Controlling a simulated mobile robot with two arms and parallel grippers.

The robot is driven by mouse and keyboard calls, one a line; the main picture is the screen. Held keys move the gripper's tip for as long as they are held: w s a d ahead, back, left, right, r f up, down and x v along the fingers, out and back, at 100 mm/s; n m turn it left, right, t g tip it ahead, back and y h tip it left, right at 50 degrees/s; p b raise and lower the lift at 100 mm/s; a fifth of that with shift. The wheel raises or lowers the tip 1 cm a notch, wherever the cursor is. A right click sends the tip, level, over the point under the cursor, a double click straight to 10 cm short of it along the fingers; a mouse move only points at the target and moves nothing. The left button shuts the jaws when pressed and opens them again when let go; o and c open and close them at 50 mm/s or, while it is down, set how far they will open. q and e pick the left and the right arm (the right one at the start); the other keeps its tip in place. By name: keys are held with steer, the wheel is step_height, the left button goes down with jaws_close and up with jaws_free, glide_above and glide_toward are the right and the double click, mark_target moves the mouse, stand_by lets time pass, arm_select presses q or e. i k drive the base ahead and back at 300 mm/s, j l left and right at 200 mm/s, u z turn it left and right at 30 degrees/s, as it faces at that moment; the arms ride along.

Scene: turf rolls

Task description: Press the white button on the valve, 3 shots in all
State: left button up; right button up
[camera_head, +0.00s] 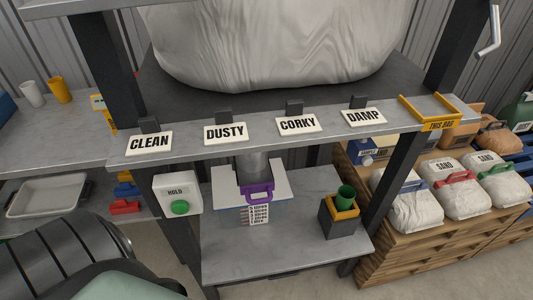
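A grey cylindrical spout (252,166) comes down below the front beam, under a large pale bag. A purple bracket-like part (257,191) sits just below it, above a pale bluish container (232,215) with a printed label (258,214). I cannot make out a white button on the spout or the purple part. A white box marked HOLD (176,192) hangs on the left post and carries a green button (180,208). A dark arm link, probably of my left arm, fills the lower left corner. Neither gripper is in view.
Signs on the beam read CLEAN (149,143), DUSTY (226,132), CORKY (298,123) and DAMP (363,117). A yellow THIS BAG holder (429,112) is at right. A dark box with a green cup (345,196) stands on the lower shelf. Sand bags (459,187) lie right.

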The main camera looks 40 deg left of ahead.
mark_target(368, 161)
steer(key=l+u, duration=0.25)
steer(key=u, duration=0.15)
steer(key=l+u, duration=0.2)
steer(key=u, duration=0.2)
steer(key=k+l+u, duration=0.1)
steer(key=u, duration=0.3)
steer(key=k+l+u, duration=0.1)
steer(key=l+u, duration=0.25)
steer(key=k+l, duration=0.3)
steer(key=l, duration=0.1)
